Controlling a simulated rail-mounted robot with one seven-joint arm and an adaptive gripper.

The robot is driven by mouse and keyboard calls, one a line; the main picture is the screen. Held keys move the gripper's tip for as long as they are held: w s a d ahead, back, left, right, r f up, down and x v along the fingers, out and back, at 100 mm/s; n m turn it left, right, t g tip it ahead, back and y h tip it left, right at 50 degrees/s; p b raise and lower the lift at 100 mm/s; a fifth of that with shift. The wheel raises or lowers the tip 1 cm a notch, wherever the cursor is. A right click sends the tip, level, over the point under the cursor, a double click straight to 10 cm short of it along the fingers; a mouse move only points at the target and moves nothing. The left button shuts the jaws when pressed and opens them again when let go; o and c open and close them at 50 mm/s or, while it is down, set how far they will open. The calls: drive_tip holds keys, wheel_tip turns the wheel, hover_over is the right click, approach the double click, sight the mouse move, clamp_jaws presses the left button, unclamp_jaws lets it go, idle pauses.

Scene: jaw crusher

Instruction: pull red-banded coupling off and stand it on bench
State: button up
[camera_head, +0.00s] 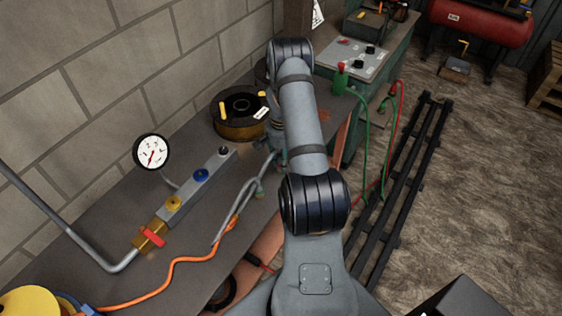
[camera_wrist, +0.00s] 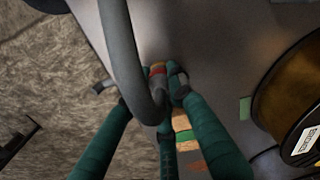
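In the wrist view, the dark teal fingers of my gripper (camera_wrist: 166,88) come together over the bench. A small piece with red and yellow colouring (camera_wrist: 157,69) shows at their tips; it looks like the red-banded coupling. A thick grey curved tube (camera_wrist: 126,50) passes in front of the left finger and hides part of the grasp area. I cannot tell whether the fingers press on the piece. In the head view, my own arm covers most of the gripper and the coupling cannot be made out. The grey bench (camera_head: 105,215) runs along the block wall.
A brown-black spool (camera_head: 240,127) stands on the bench close to my arm and also shows in the wrist view (camera_wrist: 293,100). A pressure gauge (camera_head: 151,152), a valve block (camera_head: 198,183) and an orange hose (camera_head: 180,262) lie to the left. A control box (camera_head: 352,58) stands behind.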

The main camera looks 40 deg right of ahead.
drive_tip(key=o, duration=0.5)
drive_tip(key=shift+o, duration=0.2)
drive_tip(key=shift+r, duration=0.1)
wheel_tip(320, 180, up, 12)
idle(0.3)
drive_tip(key=shift+f, duration=0.2)
wheel_tip(320, 180, down, 12)
drive_tip(key=shift+r, duration=0.1)
idle(0.5)
drive_tip(key=shift+r, duration=0.1)
